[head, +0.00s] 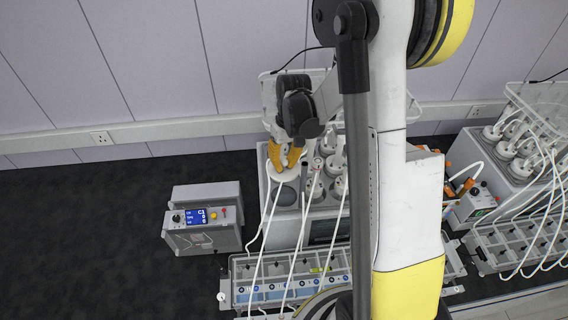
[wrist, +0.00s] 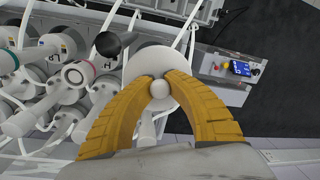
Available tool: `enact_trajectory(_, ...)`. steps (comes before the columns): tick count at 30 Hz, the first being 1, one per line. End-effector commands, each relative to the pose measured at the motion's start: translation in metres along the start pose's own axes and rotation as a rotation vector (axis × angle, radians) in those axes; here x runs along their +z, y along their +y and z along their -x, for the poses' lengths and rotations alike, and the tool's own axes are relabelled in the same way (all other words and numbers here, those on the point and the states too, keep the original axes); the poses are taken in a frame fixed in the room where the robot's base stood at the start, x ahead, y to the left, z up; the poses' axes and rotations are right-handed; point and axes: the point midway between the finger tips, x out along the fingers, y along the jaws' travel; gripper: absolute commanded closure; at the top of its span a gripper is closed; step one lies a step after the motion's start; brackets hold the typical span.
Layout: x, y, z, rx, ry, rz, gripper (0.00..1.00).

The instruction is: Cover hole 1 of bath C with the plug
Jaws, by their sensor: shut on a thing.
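My gripper (head: 285,158) points down over the back left part of the middle bath (head: 265,215). Its yellow fingers are shut on the small round knob of the plug, a pale disc (head: 283,173). In the wrist view the plug (wrist: 152,62) lies beyond the fingertips (wrist: 160,88), with the knob between them. A dark round opening (head: 287,196) shows in the bath top just in front of the plug. I cannot tell whether the plug touches the bath top or hangs above it.
White-capped reactors (head: 335,162) stand close to the right of the plug; they also crowd the left of the wrist view (wrist: 85,73). A black ball-topped rod (wrist: 107,44) is very near. White tubes hang in front. A control box (head: 200,217) showing C1 sits left on dark floor.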

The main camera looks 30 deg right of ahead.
Motion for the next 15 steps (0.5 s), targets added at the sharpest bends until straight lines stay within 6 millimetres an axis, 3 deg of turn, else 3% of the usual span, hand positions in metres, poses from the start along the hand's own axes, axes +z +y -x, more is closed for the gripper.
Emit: enact_trajectory(15, -0.001, 0.008, -0.069, 0.000, 0.000, 0.000, 1.00)
